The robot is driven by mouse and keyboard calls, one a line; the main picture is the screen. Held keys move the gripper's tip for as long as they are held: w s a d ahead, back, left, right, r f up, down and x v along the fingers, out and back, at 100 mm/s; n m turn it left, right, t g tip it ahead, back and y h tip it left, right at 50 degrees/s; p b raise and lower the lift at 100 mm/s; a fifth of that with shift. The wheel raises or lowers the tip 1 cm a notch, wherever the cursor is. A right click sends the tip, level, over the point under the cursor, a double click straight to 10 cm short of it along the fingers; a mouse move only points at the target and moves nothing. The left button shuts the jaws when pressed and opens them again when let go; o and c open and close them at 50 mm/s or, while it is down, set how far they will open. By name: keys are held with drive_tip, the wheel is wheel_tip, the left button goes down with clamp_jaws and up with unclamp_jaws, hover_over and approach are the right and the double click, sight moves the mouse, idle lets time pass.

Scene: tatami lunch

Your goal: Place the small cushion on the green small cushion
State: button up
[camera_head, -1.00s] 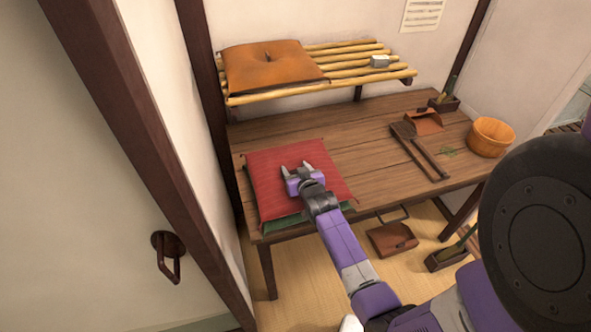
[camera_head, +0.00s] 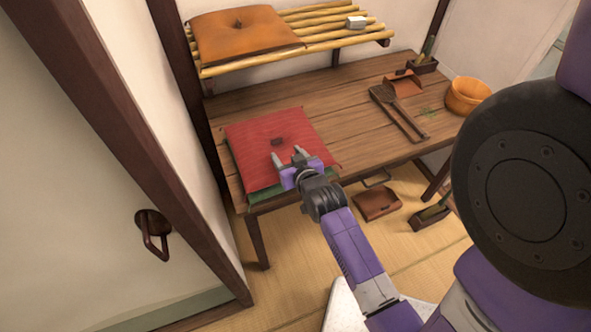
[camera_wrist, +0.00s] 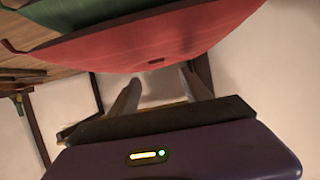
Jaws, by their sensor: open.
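The red cushion (camera_head: 262,135) lies flat on the wooden table near its left front corner. A green cushion (camera_head: 264,196) is under it; only a strip shows along the front edge. My gripper (camera_head: 288,155) is open and empty, with its fingers over the front part of the red cushion and pointing toward its dark centre button. In the wrist view the red cushion (camera_wrist: 190,38) fills the top, just beyond the open fingers (camera_wrist: 158,80), with no cloth between them. The green cushion (camera_wrist: 70,15) shows at the upper left there.
A scoop (camera_head: 385,94), dustpan (camera_head: 405,83) and wooden tub (camera_head: 468,96) stand at the right. The table's middle is mostly clear.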

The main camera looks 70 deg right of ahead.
drive_tip(key=s+a+n+t+y, duration=0.1)
drive_tip(key=a+n+t+y, duration=0.1)
drive_tip(key=a, duration=1.2)
drive_tip(key=s+a+r+n+t+y, duration=0.2)
drive_tip(key=s+a+r+n+y, duration=0.2)
drive_tip(key=s+a+r, duration=0.3)
drive_tip(key=s+a+r+n+t+y, duration=0.1)
drive_tip(key=s+a+r+n+y, duration=0.2)
drive_tip(key=s+a+r, duration=0.4)
drive_tip(key=a+r+y, duration=0.1)
drive_tip(key=a, duration=0.4)
drive_tip(key=shift+s+a+n+t, duration=0.15)
drive_tip(key=shift+s+n+t, duration=0.2)
drive_tip(key=shift+n+t, duration=0.05)
